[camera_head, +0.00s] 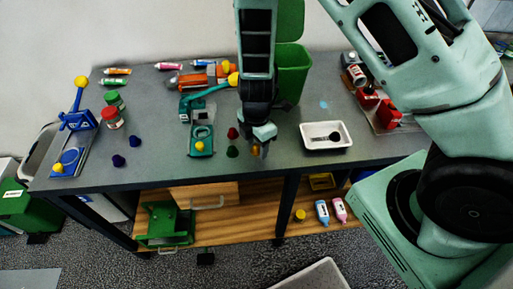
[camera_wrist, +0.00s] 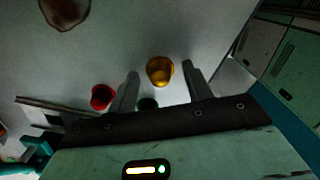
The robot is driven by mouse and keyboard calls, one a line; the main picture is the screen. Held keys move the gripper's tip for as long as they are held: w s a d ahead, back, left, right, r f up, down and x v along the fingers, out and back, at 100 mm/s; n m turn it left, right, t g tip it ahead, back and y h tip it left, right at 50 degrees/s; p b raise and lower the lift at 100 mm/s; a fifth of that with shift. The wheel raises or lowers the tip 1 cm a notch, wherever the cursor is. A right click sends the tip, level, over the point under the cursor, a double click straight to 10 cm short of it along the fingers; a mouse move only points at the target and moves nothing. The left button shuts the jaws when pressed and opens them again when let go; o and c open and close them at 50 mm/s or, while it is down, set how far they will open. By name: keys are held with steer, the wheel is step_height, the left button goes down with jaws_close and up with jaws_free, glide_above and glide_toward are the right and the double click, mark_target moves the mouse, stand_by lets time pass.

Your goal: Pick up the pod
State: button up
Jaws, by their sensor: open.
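A gold pod (camera_wrist: 160,71) sits between the two spread fingers of my gripper (camera_wrist: 159,68) in the wrist view; I see no clear contact. In the head view the gold pod (camera_head: 255,151) is partly hidden by my gripper (camera_head: 261,146), which is low over the table's front part. A red pod (camera_head: 232,132) and a dark green pod (camera_head: 232,152) stand just left of it. In the wrist view the red pod (camera_wrist: 101,97) is outside the left finger, and the green pod (camera_wrist: 148,104) is partly covered by the gripper body.
The grey table (camera_head: 170,150) has its front edge close by. A white tray (camera_head: 326,134) with a dark tool stands to the right. A teal machine (camera_head: 201,139) is left, a green bin (camera_head: 293,72) behind. Two dark blue pods (camera_head: 127,151) stand further left.

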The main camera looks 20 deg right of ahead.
steer(key=c, duration=0.8)
steer(key=shift+c, duration=0.2)
